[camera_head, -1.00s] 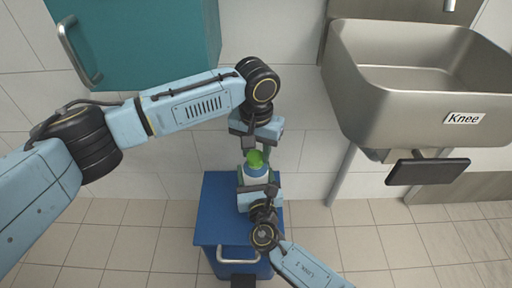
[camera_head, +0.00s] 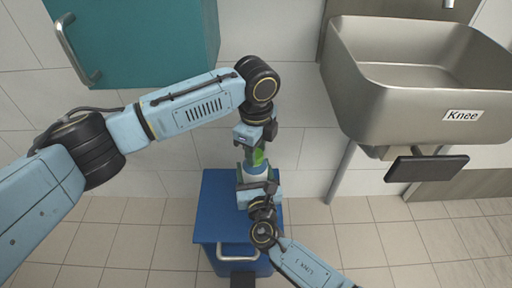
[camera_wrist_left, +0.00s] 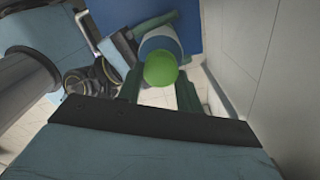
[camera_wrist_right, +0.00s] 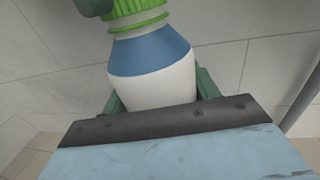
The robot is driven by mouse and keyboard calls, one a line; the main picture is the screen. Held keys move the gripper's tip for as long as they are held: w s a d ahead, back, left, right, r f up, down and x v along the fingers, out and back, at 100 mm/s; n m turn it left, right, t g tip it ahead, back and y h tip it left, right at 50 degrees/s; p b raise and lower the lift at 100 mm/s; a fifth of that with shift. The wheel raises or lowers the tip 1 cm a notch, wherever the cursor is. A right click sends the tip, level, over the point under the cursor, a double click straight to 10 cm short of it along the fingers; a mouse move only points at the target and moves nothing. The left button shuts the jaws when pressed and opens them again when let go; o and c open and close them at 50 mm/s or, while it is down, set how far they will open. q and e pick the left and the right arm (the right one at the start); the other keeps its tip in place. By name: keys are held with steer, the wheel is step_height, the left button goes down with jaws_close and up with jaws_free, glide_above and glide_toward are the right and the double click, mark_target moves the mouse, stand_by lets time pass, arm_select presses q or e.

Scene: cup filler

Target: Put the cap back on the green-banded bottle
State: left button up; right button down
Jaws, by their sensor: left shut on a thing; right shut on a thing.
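The bottle (camera_wrist_right: 155,70) is white with a blue shoulder and stands upright in the right wrist view. A thin green band (camera_wrist_right: 138,23) rings its neck. The ribbed green cap (camera_wrist_right: 135,6) is at the neck just above the band; I cannot tell whether it is seated. My left gripper (camera_wrist_left: 160,88) is shut on the cap from above, and the cap (camera_wrist_left: 160,69) shows round between its fingers. In the head view the cap (camera_head: 259,157) is partly hidden by that gripper. My right gripper (camera_wrist_right: 160,97) is shut on the bottle's lower body.
A blue cabinet (camera_head: 220,212) with a pale handle stands below the hands. A steel sink (camera_head: 410,100) with a dark knee plate (camera_head: 427,169) is at the right. A teal wall cupboard (camera_head: 135,45) hangs at the upper left. The tiled wall is close behind.

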arm_select(q)
steer(key=m, duration=0.3)
steer(key=shift+m, duration=0.4)
steer(key=m, duration=0.3)
steer(key=shift+m, duration=0.4)
steer(key=m, duration=0.3)
steer(key=shift+a+m, duration=0.1)
steer(key=shift+m, duration=0.3)
steer(key=m, duration=0.5)
steer(key=o, duration=1)
steer(key=shift+a, duration=0.1)
steer(key=shift+r, duration=0.1)
step_height(320, 180, up, 4)
steer(key=shift+r, duration=0.15)
steer(key=shift+s, duration=0.1)
